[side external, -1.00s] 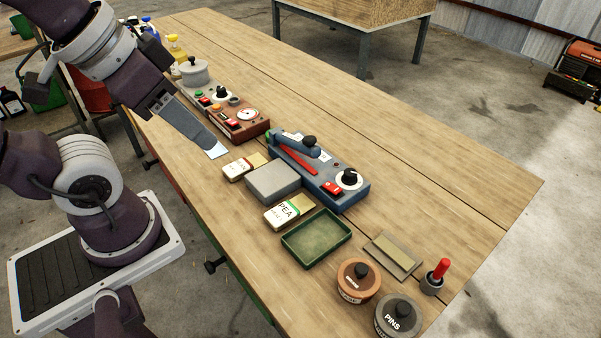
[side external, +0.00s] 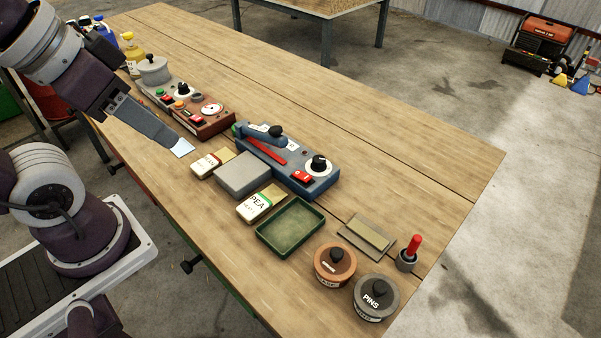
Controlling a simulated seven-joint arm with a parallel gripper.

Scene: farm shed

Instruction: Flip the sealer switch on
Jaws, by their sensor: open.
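The blue sealer (side external: 287,170) sits on the wooden workbench, with a red sealing bar, a blue arm with a black knob, and a black dial on a white plate. Its red rocker switch (side external: 302,177) is at the near right end, beside the dial; its position is too small to tell. My gripper (side external: 182,149) is open and empty. It appears over the bench to the left of the sealer, apart from it and near a seed packet. It is seen side-on, so the gap between its fingers is hidden.
A seed packet (side external: 208,163), a grey block (side external: 242,174), a PEA packet (side external: 257,203) and a green tray (side external: 291,227) lie in front of the sealer. A red-brown control box (side external: 205,118) with its own switches stands behind my gripper. Two lidded tins (side external: 375,297) are at the near end.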

